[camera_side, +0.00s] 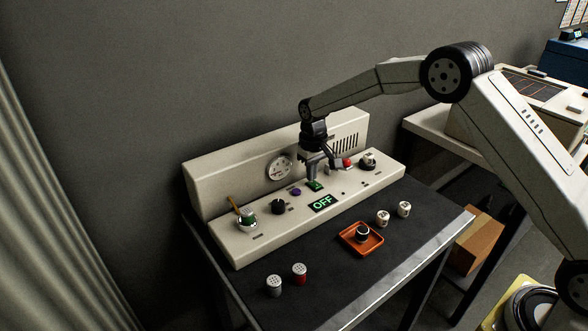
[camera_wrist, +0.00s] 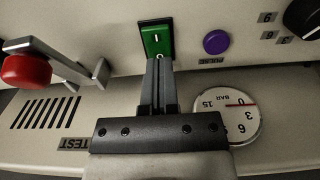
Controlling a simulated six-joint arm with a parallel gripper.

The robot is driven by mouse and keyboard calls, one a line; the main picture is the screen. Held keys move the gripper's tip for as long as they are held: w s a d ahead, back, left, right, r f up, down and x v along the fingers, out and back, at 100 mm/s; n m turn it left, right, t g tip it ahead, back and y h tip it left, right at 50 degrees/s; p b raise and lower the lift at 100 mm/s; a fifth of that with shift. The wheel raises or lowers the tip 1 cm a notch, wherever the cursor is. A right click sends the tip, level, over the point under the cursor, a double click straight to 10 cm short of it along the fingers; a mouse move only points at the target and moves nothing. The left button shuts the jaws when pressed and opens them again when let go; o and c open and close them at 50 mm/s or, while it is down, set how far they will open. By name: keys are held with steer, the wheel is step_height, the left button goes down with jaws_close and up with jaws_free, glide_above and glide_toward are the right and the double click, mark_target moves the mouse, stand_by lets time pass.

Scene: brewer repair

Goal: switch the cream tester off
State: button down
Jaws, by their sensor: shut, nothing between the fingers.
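The cream tester (camera_side: 225,172) stands on the dark table against the wall. Its display (camera_side: 322,203) reads OFF in green letters. The green rocker switch (camera_side: 314,186) sits just behind the display; the wrist view also shows the switch (camera_wrist: 156,38), with I at its upper end and O at its lower end in the picture. My gripper (camera_side: 315,179) is shut and empty, pointing down at the switch. In the wrist view my fingertips (camera_wrist: 160,60) are at the O end and cover part of it. I cannot tell whether they touch it.
A red-knobbed lever (camera_wrist: 27,71) stands beside the switch, close to my gripper. A purple button (camera_wrist: 216,42) and a round gauge (camera_wrist: 228,117) are on the other side. An orange tray (camera_side: 347,240) and several small containers are on the table in front.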

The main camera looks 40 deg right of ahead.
mark_target(314, 183)
steer(key=shift+r, duration=3.1)
steer(key=shift+s+r, duration=0.15)
steer(key=shift+s, duration=0.4)
steer(key=s+f+t, duration=0.1)
steer(key=s+t, duration=0.1)
steer(key=s, duration=2.5)
steer(key=shift+s+d+f+t, duration=0.2)
steer(key=shift+d+f+t, duration=0.1)
steer(key=shift+f, duration=0.1)
